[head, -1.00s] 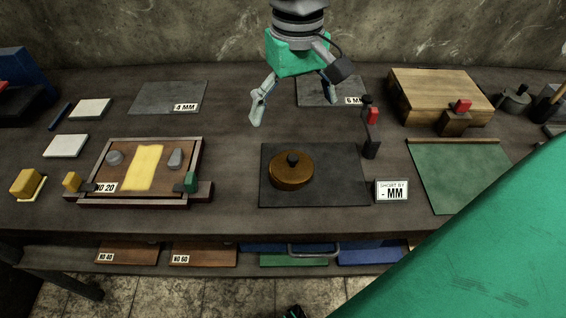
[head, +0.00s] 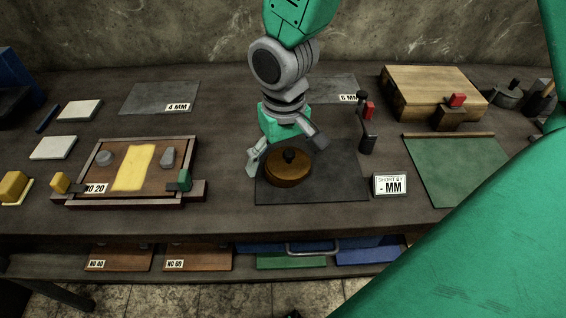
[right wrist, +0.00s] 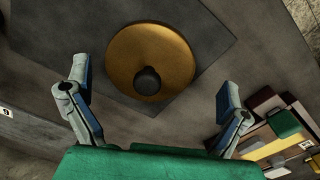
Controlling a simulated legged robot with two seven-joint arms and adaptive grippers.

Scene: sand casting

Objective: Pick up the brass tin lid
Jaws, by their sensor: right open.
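The brass tin lid (head: 289,174), round with a dark knob on top, lies on a dark square plate (head: 330,190) at the middle of the bench. My right gripper (head: 285,158) is open and empty, above and just behind the lid, with its fingers spread to either side. In the right wrist view the lid (right wrist: 151,60) shows beyond the open fingertips of my right gripper (right wrist: 150,90), its knob between them and a little ahead. The fingers do not appear to touch it. My left gripper is not in view.
A small sign (head: 390,185) and a dark upright tool with a red part (head: 368,112) stand right of the plate. A framed tray (head: 100,198) lies to the left. A green mat (head: 460,175) and a wooden block (head: 430,85) are at the right.

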